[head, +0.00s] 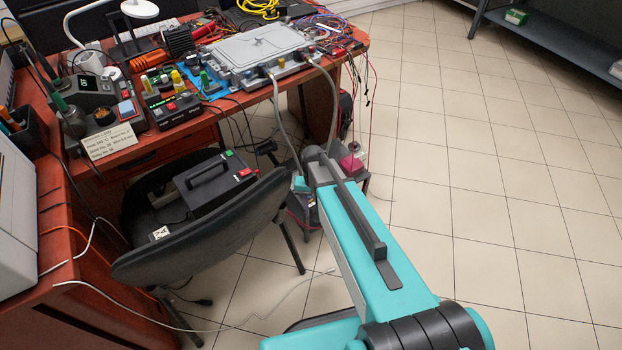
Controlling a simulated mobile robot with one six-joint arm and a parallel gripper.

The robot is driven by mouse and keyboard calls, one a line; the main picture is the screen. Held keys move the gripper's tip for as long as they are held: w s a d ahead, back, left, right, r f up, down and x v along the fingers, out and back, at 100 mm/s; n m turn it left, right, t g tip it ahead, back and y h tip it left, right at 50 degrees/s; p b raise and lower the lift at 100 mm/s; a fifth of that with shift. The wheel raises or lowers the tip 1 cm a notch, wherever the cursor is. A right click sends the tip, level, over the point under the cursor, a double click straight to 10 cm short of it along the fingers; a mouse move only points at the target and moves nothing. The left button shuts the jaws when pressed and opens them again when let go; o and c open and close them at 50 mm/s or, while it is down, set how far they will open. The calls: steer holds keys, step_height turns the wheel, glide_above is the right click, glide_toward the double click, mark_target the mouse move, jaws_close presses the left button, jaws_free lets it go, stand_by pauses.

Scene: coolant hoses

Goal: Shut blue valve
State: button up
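A grey metal plate (258,48) with fittings along its front edge lies on the red-brown desk. One grey hose (283,118) hangs from a yellowish fitting (280,64) at its front. Another grey hose (329,84) hangs from a fitting with a small red part (311,51) near the right corner. I cannot make out a blue valve for certain; the fittings are too small. My teal arm reaches from the lower right toward the desk front. My gripper does not show; my arm or the things beyond it may hide it.
A black chair (215,230) stands before the desk (150,148) with a black box (217,180) on it. Electronics and loose cables crowd the desk. A thin light cable (262,315) lies on the floor. The tiled floor (470,150) at right is clear.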

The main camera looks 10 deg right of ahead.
steer(key=s+f+n+g, duration=0.1)
steer(key=s+f, duration=0.3)
steer(key=s, duration=0.5)
steer(key=s+f+n+g, duration=0.1)
steer(key=s+f, duration=0.3)
steer(key=s, duration=0.6)
steer(key=s+f+n+g, duration=0.1)
steer(key=s+f, duration=0.3)
steer(key=s, duration=0.5)
steer(key=shift+s+n, duration=0.3)
steer(key=shift+n, duration=0.2)
steer(key=shift+d, duration=0.1)
steer(key=shift+c, duration=1)
steer(key=shift+r, duration=0.1)
